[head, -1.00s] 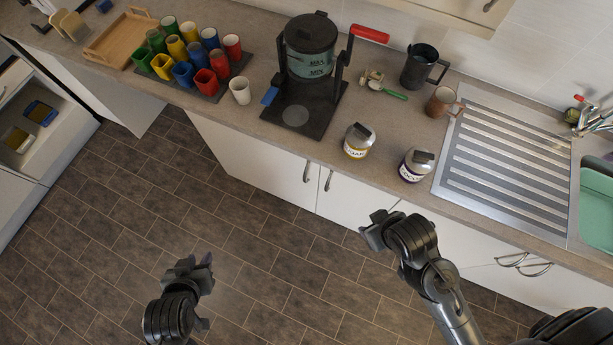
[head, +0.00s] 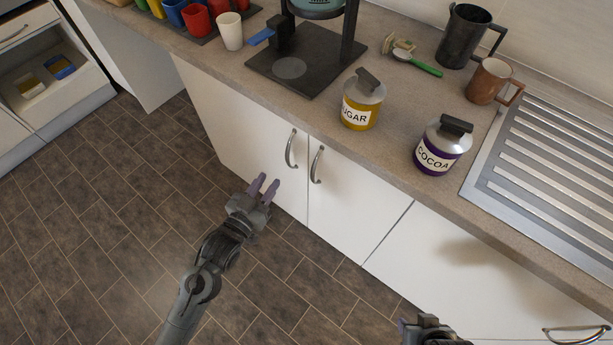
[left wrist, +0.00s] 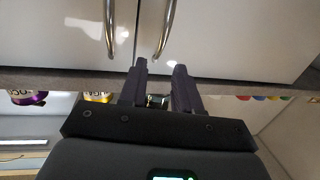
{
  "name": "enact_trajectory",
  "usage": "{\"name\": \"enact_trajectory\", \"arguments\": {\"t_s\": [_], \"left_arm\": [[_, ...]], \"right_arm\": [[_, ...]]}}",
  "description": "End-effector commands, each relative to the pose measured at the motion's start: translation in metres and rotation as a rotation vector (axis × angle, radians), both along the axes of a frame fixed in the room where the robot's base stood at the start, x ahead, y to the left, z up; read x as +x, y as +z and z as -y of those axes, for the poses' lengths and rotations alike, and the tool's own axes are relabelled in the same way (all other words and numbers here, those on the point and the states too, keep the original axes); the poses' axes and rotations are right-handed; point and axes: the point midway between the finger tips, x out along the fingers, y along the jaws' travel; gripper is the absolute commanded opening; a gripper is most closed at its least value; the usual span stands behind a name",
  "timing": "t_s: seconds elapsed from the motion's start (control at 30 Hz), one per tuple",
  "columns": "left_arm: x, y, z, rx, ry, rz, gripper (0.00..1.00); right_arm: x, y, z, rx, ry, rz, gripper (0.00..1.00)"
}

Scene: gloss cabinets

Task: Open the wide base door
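The wide base door (head: 235,125) is a white gloss door under the worktop, left of a narrower door (head: 350,205). Both doors look shut. The wide door's curved metal handle (head: 290,150) is upright near its right edge, beside the narrower door's handle (head: 316,165). My left gripper (head: 264,184) is open and empty, just in front of the wide door, below and left of its handle and apart from it. In the left wrist view the open fingers (left wrist: 158,78) point toward the wide door's handle (left wrist: 166,28). My right gripper (head: 424,325) is partly cut off at the bottom edge; its fingers are unclear.
The worktop (head: 400,150) overhangs the doors and holds a sugar jar (head: 361,105), a cocoa jar (head: 440,150) and a brown mug (head: 488,82). Another front with a handle (head: 575,335) lies at lower right. The tiled floor (head: 120,230) is clear.

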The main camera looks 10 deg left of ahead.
Motion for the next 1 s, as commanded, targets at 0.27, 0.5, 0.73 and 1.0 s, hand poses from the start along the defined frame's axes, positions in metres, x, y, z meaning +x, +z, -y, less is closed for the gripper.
{"name": "enact_trajectory", "arguments": {"t_s": [0.27,0.5,0.73,1.0], "left_arm": [[0.014,-0.036,-0.002,0.002,0.003,0.041,0.32],[0.028,-0.036,0.001,0.001,0.003,0.049,0.32],[0.061,-0.036,0.008,0.001,0.003,0.050,0.32],[0.101,-0.036,0.017,0.002,0.003,0.048,0.32]], "right_arm": [[0.001,-0.055,0.000,0.002,-0.001,0.002,0.43],[0.001,-0.060,-0.001,0.002,-0.001,0.004,0.43],[0.001,-0.066,0.000,0.002,0.000,0.005,0.43],[0.001,-0.074,0.001,-0.003,0.002,0.005,0.43]]}}
